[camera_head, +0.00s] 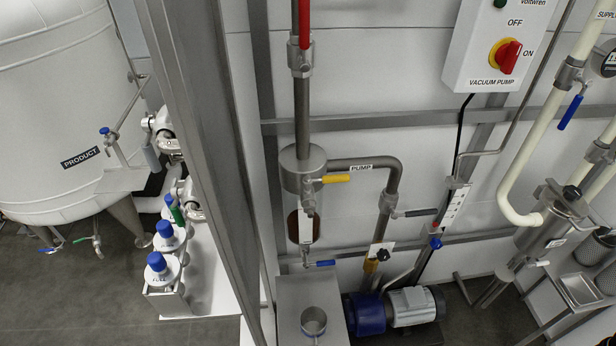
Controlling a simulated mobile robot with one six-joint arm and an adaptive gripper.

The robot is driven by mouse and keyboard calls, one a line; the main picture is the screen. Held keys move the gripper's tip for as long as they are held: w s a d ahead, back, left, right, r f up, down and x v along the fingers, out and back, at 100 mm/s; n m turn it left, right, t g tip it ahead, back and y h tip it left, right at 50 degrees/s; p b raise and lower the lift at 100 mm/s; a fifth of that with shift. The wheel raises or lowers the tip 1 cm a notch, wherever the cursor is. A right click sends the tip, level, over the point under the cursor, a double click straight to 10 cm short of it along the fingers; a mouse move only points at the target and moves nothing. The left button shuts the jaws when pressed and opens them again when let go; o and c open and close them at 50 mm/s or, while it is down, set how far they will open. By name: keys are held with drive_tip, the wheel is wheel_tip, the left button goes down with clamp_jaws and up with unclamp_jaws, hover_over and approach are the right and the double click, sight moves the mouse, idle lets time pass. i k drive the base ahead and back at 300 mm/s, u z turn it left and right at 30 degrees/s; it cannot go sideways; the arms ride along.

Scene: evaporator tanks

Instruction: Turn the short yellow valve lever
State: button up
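The short yellow valve lever (337,179) sticks out to the right from the lower side of a round steel vessel (303,170) on the vertical pipe. It lies about level, just below the PUMP label (361,168). Nothing touches it. I cannot make out my gripper in this view. Silvery jointed parts show at the left, partly hidden behind a slanted grey post, and I cannot tell what they belong to.
A red lever (304,22) stands upright above the vessel. A blue lever (320,263) and a dark lever (415,212) are nearby. The pump (390,309) stands below. The grey post (205,150) and blue-capped bottles (162,266) are left. The wall right of the yellow lever is partly clear.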

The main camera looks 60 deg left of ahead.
sight(307, 181)
drive_tip(key=u, duration=0.9)
drive_tip(key=k, duration=0.65)
drive_tip(key=u, duration=0.05)
drive_tip(key=i, duration=0.6)
drive_tip(key=u, duration=0.05)
